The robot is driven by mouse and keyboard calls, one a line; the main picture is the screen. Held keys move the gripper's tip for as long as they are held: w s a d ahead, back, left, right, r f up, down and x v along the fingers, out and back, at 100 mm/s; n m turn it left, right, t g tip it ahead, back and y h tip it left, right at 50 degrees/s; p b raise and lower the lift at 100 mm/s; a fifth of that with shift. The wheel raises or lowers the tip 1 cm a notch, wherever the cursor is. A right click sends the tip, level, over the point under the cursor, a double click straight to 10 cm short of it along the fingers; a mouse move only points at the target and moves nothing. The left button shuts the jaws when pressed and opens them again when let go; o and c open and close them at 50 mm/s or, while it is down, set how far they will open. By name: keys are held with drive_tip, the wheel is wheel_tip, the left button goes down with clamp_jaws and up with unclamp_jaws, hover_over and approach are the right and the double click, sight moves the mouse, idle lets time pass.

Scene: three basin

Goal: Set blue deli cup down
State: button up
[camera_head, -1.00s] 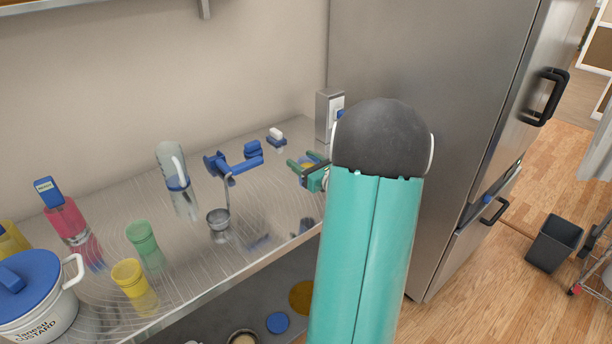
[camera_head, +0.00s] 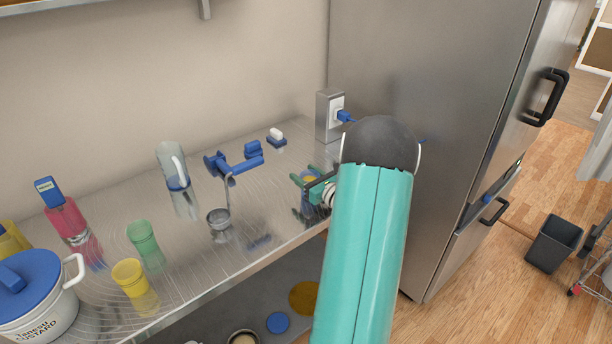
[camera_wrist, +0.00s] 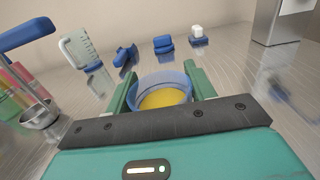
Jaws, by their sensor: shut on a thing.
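The blue deli cup (camera_wrist: 162,80) is a translucent blue cup with yellow inside, held between the two green fingers of my gripper (camera_wrist: 160,90) in the wrist view. In the head view the cup (camera_head: 309,179) shows small beside the black forearm joint, and my gripper (camera_head: 306,184) is shut around it at the right end of the metal counter (camera_head: 275,190). The cup looks upright and low over the counter, with a reflection below it. I cannot tell whether its base touches. My arm hides part of the gripper.
A metal outlet box (camera_head: 329,115) and the fridge (camera_head: 430,90) are close at right.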

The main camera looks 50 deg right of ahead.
drive_tip(key=shift+f, duration=0.15)
drive_tip(key=o, duration=1)
